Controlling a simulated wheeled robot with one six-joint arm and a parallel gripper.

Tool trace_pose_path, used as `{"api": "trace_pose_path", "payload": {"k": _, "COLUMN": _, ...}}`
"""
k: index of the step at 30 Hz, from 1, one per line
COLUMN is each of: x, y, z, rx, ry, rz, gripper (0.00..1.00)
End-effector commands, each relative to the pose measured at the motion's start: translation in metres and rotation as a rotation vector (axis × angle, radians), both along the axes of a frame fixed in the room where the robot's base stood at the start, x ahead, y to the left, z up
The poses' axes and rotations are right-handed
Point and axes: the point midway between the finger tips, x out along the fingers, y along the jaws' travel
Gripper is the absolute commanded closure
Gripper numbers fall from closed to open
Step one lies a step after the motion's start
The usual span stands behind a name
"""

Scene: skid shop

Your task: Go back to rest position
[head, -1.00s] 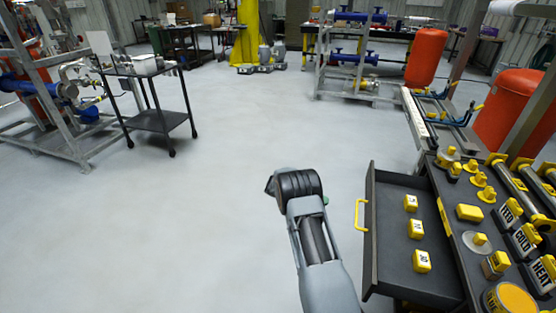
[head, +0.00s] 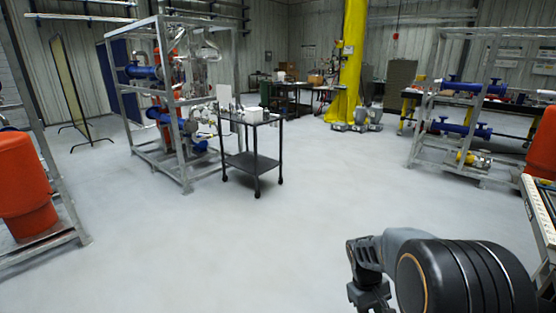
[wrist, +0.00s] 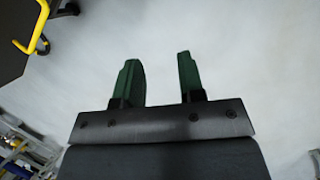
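My gripper (wrist: 160,82) shows in the wrist view with its two green fingers apart and nothing between them. Pale grey floor lies beyond the fingertips. In the head view my arm is folded at the lower right, and the dark gripper end (head: 368,285) hangs beside it above the floor; its fingers are not clear there. In the wrist view a dark drawer or bench corner (wrist: 15,55) with a yellow handle (wrist: 32,46) is at the upper left, apart from the gripper.
A black cart (head: 252,160) stands on the floor left of centre. A pipe skid (head: 175,120) is behind it, and another skid (head: 460,135) is at the right. A red tank (head: 25,185) is at the left edge. The middle floor is clear.

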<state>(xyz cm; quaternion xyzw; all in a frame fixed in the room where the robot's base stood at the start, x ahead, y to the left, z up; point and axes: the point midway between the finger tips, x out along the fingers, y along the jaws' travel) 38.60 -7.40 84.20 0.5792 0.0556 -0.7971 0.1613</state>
Motion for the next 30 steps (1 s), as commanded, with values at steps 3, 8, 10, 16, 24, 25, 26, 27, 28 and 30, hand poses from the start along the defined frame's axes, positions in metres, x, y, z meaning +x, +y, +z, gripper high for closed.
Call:
{"api": "trace_pose_path", "payload": {"k": 3, "x": -0.023, "y": 0.027, "z": 0.051, "rx": 0.040, "ry": -0.180, "rz": -0.183, "gripper": 0.64}}
{"api": "trace_pose_path", "payload": {"k": 8, "x": -0.052, "y": 0.054, "z": 0.098, "rx": 0.116, "ry": -0.359, "rz": -0.321, "gripper": 0.64}}
{"api": "trace_pose_path", "payload": {"k": 10, "x": -0.063, "y": 0.062, "z": 0.115, "rx": 0.148, "ry": -0.418, "rz": -0.330, "gripper": 0.64}}
{"api": "trace_pose_path", "payload": {"k": 16, "x": -0.082, "y": 0.073, "z": 0.154, "rx": 0.190, "ry": -0.538, "rz": -0.307, "gripper": 0.64}}
{"api": "trace_pose_path", "payload": {"k": 24, "x": -0.084, "y": 0.078, "z": 0.184, "rx": 0.208, "ry": -0.626, "rz": -0.278, "gripper": 0.64}}
{"api": "trace_pose_path", "payload": {"k": 25, "x": -0.084, "y": 0.078, "z": 0.184, "rx": 0.208, "ry": -0.625, "rz": -0.278, "gripper": 0.64}}
{"api": "trace_pose_path", "payload": {"k": 26, "x": -0.084, "y": 0.078, "z": 0.184, "rx": 0.208, "ry": -0.624, "rz": -0.277, "gripper": 0.64}}
{"api": "trace_pose_path", "payload": {"k": 27, "x": -0.084, "y": 0.078, "z": 0.183, "rx": 0.208, "ry": -0.623, "rz": -0.277, "gripper": 0.64}}
{"api": "trace_pose_path", "payload": {"k": 28, "x": -0.084, "y": 0.078, "z": 0.183, "rx": 0.208, "ry": -0.623, "rz": -0.277, "gripper": 0.64}}
{"api": "trace_pose_path", "payload": {"k": 30, "x": -0.084, "y": 0.078, "z": 0.183, "rx": 0.208, "ry": -0.623, "rz": -0.277, "gripper": 0.64}}
